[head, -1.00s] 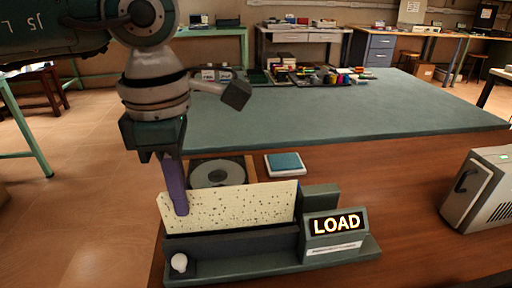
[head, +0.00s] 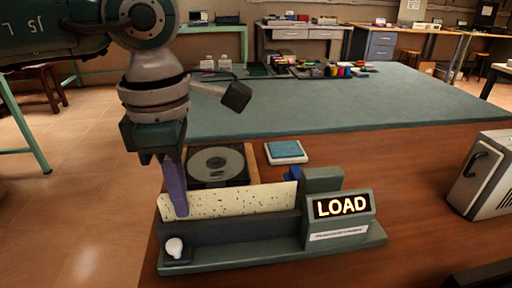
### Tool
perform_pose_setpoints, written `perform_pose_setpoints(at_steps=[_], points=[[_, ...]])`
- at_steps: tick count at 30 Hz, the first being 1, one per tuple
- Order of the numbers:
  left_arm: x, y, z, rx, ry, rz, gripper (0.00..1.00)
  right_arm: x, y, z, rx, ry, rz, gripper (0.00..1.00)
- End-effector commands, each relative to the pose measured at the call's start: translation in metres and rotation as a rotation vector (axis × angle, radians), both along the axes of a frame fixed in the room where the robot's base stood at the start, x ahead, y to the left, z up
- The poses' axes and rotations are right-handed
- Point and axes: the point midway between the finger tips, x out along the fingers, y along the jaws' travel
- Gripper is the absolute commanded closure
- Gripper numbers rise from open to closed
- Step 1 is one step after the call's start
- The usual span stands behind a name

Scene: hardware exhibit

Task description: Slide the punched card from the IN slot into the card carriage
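The punched card (head: 240,201) is a cream strip with small dark holes. It stands upright in or just behind the dark front wall (head: 235,230) of a grey-green device, which hides its lower part. A lit LOAD sign (head: 342,206) is on the device's right end, and a white knob (head: 174,248) is at its left front. My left gripper (head: 175,188) points down at the card's left end, with one purple finger across the card's near face. The other finger is hidden, but the card moves with the gripper. My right gripper is not in view.
Behind the device are a wooden tray with a grey disc (head: 217,163), a blue-topped pad (head: 285,151) and a small blue item (head: 295,173). A grey metal box (head: 484,183) stands at the right. The wooden table between device and box is clear.

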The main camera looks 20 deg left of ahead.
Motion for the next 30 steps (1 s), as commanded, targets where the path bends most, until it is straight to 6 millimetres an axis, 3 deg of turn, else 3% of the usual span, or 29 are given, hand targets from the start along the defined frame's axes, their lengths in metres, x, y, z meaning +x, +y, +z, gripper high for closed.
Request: perform_pose_setpoints(at_steps=[13, 23, 30], points=[[0.0001, -0.0001, -0.0023, 0.0, 0.0, 0.0, 1.0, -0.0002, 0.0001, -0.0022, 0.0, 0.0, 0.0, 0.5], [0.0001, -0.0001, -0.0024, 0.0, 0.0, 0.0, 0.63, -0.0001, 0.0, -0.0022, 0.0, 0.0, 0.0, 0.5], [0.0001, -0.0001, -0.002, 0.0, 0.0, 0.0, 0.63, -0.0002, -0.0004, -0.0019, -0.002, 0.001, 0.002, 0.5]])
